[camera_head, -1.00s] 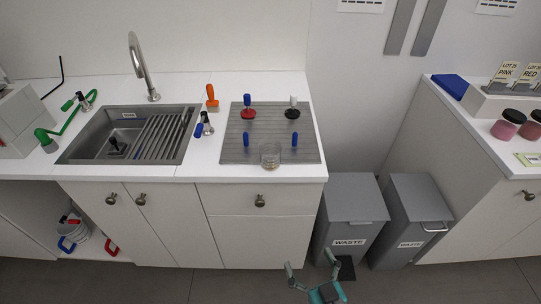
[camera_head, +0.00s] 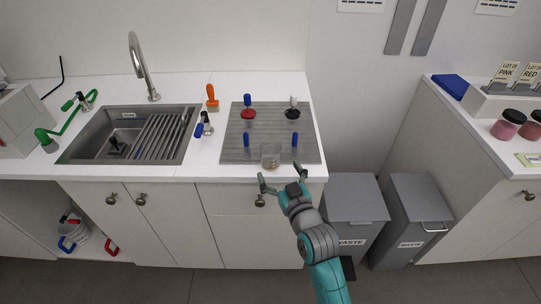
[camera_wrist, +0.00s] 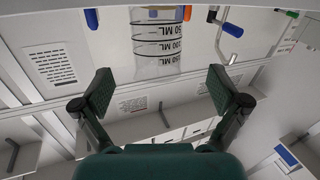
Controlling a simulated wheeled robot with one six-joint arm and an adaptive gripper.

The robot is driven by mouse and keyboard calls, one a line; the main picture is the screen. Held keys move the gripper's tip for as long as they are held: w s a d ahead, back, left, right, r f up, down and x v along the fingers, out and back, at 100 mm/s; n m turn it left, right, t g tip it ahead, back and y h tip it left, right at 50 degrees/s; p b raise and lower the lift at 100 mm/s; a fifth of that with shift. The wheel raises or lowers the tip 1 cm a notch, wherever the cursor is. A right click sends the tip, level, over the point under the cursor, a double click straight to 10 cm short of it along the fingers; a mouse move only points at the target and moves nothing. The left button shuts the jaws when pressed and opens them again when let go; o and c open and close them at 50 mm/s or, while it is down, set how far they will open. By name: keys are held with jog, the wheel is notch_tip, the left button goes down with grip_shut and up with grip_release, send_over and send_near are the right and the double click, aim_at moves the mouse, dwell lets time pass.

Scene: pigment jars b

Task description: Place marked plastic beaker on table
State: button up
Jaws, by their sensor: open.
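The marked plastic beaker (camera_head: 270,155) is clear and stands upright at the front of the grey ribbed mat (camera_head: 233,150) on the counter. In the wrist view the beaker (camera_wrist: 157,45) shows dark bands and ML markings, upside down, beyond the fingertips and between them in line. My gripper (camera_head: 282,178) is open and empty near the counter's front edge, just short of the beaker. Its two spread fingers also show in the wrist view (camera_wrist: 158,90). Nothing lies between the fingers, and they do not touch the beaker.
Blue-handled tools (camera_head: 295,140) stand on the mat on both sides of the beaker, with a red-based one (camera_head: 248,108) and a black-based one (camera_head: 292,108) behind. A sink (camera_head: 130,135) is to the left. Waste bins (camera_head: 355,200) stand right of the counter.

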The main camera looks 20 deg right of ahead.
aim_at(267, 147)
jog(key=shift+w+f, duration=0.15)
jog(key=shift+w, duration=3.75)
jog(key=c, duration=1.2)
jog(key=shift+o, duration=0.2)
